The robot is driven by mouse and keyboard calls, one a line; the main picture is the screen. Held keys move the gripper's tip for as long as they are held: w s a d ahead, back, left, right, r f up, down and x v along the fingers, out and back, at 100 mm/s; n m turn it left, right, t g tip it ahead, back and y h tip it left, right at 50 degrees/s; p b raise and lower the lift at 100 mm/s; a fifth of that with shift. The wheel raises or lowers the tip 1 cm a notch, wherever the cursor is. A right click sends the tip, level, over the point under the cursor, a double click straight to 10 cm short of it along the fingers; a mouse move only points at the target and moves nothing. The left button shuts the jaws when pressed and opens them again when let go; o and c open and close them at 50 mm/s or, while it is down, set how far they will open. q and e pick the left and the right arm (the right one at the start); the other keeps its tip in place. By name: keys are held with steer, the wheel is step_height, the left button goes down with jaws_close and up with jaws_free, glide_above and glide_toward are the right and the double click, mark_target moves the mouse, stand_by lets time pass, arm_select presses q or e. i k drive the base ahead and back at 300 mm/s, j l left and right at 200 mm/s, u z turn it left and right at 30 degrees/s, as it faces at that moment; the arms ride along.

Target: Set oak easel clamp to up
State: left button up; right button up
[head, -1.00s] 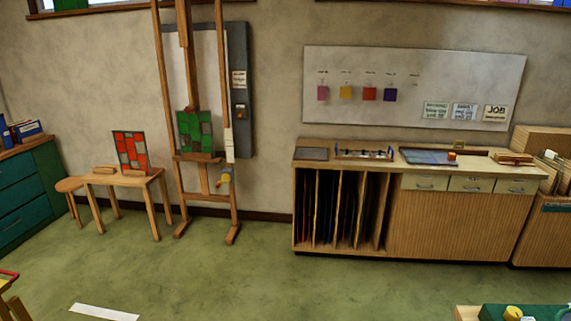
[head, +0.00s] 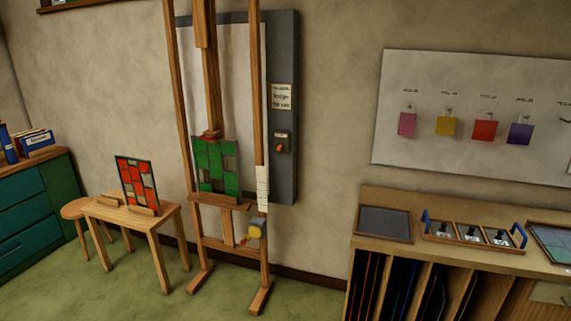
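The oak easel (head: 262,190) stands upright against the wall, left of centre in the head view. A green leaded panel (head: 217,166) rests on its ledge (head: 220,202). A small reddish-brown clamp (head: 211,134) sits on the central mast at the panel's top edge; it is too small to tell its exact setting. A grey and yellow item with a red part (head: 256,229) is on the easel's right leg below the ledge. Neither of my grippers shows in the head view.
A counter (head: 375,195) with a tray stands at right. A grey wall board (head: 285,170) with a red switch is behind the easel. Green floor before the easel is clear.

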mark_target(212, 134)
steer(key=i+j+u, duration=0.1)
steer(key=i+u, duration=0.35)
steer(key=i, duration=0.4)
steer(key=i+l+u, duration=0.2)
steer(key=i+u, duration=0.2)
steer(key=i, duration=0.4)
